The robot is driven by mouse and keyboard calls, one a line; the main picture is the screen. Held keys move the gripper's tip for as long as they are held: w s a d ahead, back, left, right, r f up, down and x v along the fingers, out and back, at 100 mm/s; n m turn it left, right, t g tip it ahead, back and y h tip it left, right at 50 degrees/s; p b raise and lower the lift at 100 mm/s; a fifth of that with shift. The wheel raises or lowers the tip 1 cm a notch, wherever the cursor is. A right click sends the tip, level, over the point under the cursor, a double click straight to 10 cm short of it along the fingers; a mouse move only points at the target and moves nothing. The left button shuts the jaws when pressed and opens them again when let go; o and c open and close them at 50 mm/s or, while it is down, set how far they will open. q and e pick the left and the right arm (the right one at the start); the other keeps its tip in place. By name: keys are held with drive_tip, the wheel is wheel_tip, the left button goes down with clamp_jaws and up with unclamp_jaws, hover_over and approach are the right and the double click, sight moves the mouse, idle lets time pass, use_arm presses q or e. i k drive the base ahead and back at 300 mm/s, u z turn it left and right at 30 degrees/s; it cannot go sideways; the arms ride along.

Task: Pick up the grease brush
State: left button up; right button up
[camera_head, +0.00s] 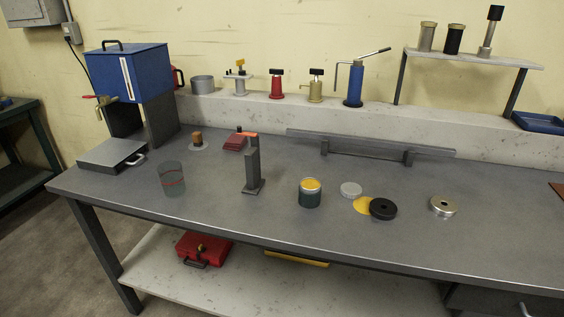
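No tool is plainly a grease brush at this size. A short brown-topped piece with a dark lower part (197,138) stands on a pale disc further back left. A dark green tin (310,198) with a yellow top stands right of the stand. Neither of my grippers is in view.
The grey bench (250,225) has a clear beaker (172,180) front left and a blue box (128,73) behind. A black ring (383,208), yellow disc (362,205) and metal ring (443,206) lie right. A long bar (370,146) stands behind. The front middle is clear.

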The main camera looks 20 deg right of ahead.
sight(196, 136)
drive_tip(key=u, duration=1.35)
drive_tip(key=i, duration=1.9)
drive_tip(key=z, duration=3.4)
